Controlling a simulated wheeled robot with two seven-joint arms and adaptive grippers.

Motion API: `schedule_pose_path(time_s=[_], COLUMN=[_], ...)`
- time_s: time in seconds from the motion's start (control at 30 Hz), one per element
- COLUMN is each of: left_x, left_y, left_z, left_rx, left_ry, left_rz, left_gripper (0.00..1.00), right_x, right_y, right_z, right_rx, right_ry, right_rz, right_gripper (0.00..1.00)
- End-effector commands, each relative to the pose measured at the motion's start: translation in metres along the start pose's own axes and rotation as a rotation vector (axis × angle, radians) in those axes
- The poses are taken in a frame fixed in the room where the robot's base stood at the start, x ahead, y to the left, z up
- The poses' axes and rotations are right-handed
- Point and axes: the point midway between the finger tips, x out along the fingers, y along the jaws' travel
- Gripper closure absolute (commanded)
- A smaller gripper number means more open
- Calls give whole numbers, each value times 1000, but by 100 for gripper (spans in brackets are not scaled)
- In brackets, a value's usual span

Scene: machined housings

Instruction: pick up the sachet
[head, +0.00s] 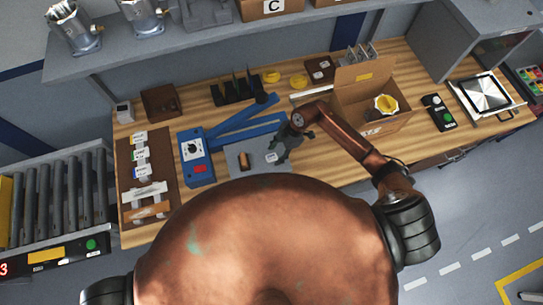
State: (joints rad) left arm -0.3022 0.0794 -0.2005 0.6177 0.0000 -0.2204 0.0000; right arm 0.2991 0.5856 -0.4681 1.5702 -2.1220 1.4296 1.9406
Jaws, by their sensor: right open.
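A small white piece (271,157), which looks like the sachet, lies on the grey plate (232,170) at the middle of the wooden bench. It is too small to make out in detail. My right gripper (281,151) is open, dark grey, and reaches down over the right side of the plate, right beside the white piece. I cannot tell whether its fingers touch the piece. My left gripper is not in view.
A blue device (196,157) stands left of the plate, with blue bars (240,125) behind. A brown board (148,180) with labelled pieces lies further left.

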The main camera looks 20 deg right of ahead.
Motion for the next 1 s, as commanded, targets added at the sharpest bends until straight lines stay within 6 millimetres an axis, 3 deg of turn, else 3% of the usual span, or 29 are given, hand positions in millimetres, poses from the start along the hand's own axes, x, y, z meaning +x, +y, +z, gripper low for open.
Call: schedule_pose_path(time_s=[0.33, 0.87, 1.0], left_x=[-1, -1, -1], left_y=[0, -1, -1], left_z=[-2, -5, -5], left_rx=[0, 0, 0], left_ry=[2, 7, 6], left_rz=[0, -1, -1], left_gripper=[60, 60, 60], right_x=[8, 8, 8], right_y=[0, -1, -1], right_z=[1, 1, 1], right_rx=[0, 1, 1], right_ry=[0, 0, 0], right_rz=[2, 2, 2], right_gripper=[54, 91, 91])
